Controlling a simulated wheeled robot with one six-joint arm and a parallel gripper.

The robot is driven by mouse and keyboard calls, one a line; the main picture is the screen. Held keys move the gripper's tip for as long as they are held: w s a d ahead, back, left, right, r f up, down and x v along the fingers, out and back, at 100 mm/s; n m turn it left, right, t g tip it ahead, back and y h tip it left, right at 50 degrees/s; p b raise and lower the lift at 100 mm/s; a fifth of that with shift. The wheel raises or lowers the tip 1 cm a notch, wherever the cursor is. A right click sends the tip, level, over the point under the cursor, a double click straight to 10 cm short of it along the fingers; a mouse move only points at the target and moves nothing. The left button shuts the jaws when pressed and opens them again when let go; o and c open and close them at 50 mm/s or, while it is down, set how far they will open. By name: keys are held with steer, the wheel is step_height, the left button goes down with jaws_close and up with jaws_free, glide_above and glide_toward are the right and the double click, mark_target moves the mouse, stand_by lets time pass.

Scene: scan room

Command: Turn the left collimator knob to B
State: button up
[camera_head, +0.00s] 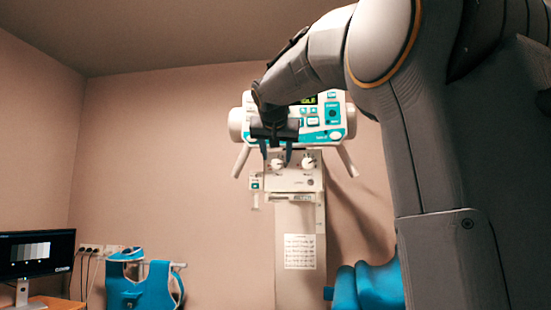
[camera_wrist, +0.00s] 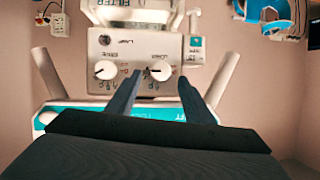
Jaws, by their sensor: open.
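The left collimator knob (camera_head: 277,165) is a small white dial on the pale front panel of the X-ray unit. It also shows in the wrist view (camera_wrist: 160,70), where the panel appears upside down. The right knob (camera_head: 308,163), a similar white dial, sits beside it; in the wrist view it is on the left (camera_wrist: 105,70). My gripper (camera_head: 276,152) is open in front of the panel, just above the left knob in the head view. In the wrist view its fingertips (camera_wrist: 159,80) are on either side of the left knob. I cannot tell whether they touch it. The knob's exact setting is too small to read.
A teal-and-white control console (camera_head: 323,128) with slanted handles sits above the panel, partly behind my arm. A white column (camera_head: 299,272) with a label runs below. A blue apron (camera_head: 147,285) and a monitor (camera_head: 36,255) are at the left. Bare wall surrounds the unit.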

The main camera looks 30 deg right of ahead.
mark_target(275, 163)
steer(key=shift+p+x, duration=0.65)
steer(key=shift+x, duration=1.35)
steer(key=c, duration=1)
steer(key=shift+c, duration=0.2)
steer(key=shift+f, duration=0.1)
steer(key=n, duration=0.1)
steer(key=n+h+b, duration=0.1)
steer(key=n+g+b, duration=0.1)
steer(key=shift+w+a+h, duration=0.25)
steer(key=shift+h, duration=0.05)
steer(key=shift+a+f+n+g+h+b, duration=0.1)
steer(key=shift+n+g+h+b, duration=0.4)
steer(key=shift+n+h+b, duration=1.05)
steer(key=shift+n+h, duration=0.05)
steer(key=shift+n, duration=0.7)
